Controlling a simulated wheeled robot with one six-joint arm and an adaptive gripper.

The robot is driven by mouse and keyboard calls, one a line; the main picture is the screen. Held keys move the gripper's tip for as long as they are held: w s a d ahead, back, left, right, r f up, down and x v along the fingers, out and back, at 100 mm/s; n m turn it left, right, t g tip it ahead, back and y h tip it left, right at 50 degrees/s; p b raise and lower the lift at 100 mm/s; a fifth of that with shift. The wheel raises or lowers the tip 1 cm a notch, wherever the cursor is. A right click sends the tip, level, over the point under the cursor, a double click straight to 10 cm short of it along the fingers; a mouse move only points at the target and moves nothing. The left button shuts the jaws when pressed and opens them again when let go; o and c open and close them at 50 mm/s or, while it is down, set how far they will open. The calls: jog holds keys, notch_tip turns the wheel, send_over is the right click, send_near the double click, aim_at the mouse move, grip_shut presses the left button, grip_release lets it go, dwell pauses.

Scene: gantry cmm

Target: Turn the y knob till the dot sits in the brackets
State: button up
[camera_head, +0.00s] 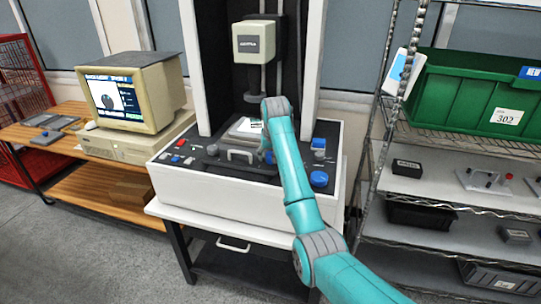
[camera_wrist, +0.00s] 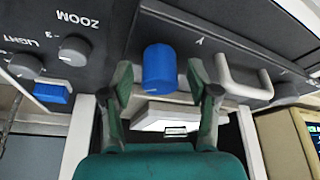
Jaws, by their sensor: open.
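The blue y knob (camera_wrist: 160,70) stands on the dark panel beside a "Y" mark in the wrist view. My gripper (camera_wrist: 159,80) is open, with one finger on each side of this knob; a gap seems to show on both sides, and contact cannot be told. In the head view my gripper (camera_head: 267,148) is over the machine's front panel, and the arm hides part of it. The monitor (camera_head: 130,95) at the left shows a dark blob on a pale picture; the dot and brackets are too small to make out.
A grey handle (camera_wrist: 241,82) is close beside the y knob. ZOOM (camera_wrist: 74,51) and LIGHT (camera_wrist: 25,65) knobs sit to the left in the wrist view. A large blue knob (camera_head: 319,178) is right of my arm. A wire rack with a green bin (camera_head: 470,95) stands at the right.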

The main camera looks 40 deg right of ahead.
grip_shut()
jog(key=shift+n+y, duration=0.6)
jog(key=shift+n, duration=1.1)
jog(key=shift+t, duration=0.3)
grip_release()
jog(key=v, duration=0.7)
jog(key=shift+r, duration=0.25)
